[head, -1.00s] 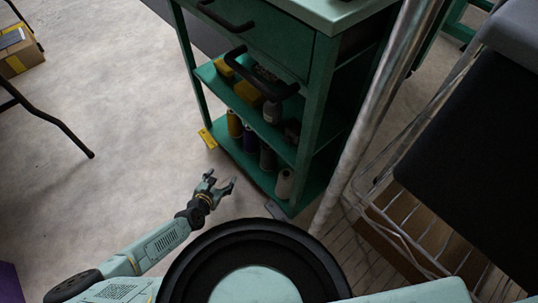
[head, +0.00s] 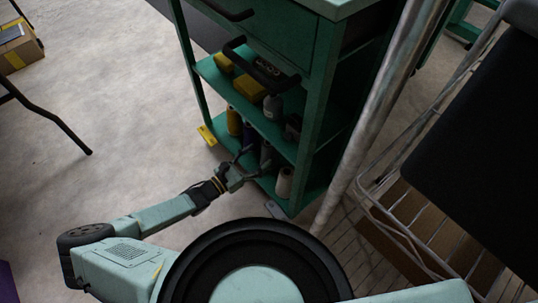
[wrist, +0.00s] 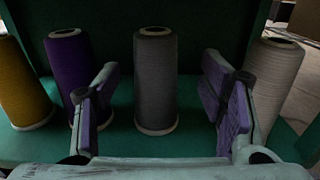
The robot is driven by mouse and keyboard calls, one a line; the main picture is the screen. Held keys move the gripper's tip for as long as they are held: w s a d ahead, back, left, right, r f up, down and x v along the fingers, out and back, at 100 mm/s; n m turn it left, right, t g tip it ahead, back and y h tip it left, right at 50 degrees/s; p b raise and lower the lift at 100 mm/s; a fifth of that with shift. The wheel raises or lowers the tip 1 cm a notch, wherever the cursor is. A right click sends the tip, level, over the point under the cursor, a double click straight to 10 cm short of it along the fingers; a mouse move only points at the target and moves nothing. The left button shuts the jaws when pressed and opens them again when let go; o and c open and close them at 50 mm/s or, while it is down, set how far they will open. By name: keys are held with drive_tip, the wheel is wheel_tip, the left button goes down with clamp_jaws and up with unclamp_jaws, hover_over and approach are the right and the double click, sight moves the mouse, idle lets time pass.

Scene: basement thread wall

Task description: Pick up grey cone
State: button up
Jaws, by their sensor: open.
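The grey cone (wrist: 156,82) is a dark grey thread spool standing upright on the green bottom shelf (wrist: 120,142). In the wrist view it is centred between the two open fingers of my gripper (wrist: 162,98), a little beyond them, with a gap on both sides. In the head view my gripper (head: 250,165) is at the front edge of the bottom shelf, and the grey cone (head: 266,154) is partly hidden behind it. A purple cone (wrist: 70,68) stands to the left, partly behind the left finger. A whitish cone (wrist: 275,85) stands to the right, partly behind the right finger.
A yellow cone (wrist: 20,85) stands at the far left of the shelf. The middle shelf above holds yellow boxes (head: 250,87) and a bottle (head: 272,107). A cart leg (head: 309,160) and a metal pole (head: 370,115) stand to the right. Open floor (head: 110,120) lies to the left.

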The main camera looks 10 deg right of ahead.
sight(263, 152)
drive_tip(key=b+x, duration=0.2)
drive_tip(key=x, duration=0.3)
drive_tip(key=shift+w+d+f, duration=0.1)
drive_tip(key=shift+w+d, duration=0.1)
drive_tip(key=shift+w, duration=0.25)
drive_tip(key=shift+c, duration=0.6)
drive_tip(key=c, duration=1.3)
drive_tip(key=shift+o, duration=0.2)
wheel_tip(263, 152, up, 10)
drive_tip(key=p, duration=0.6)
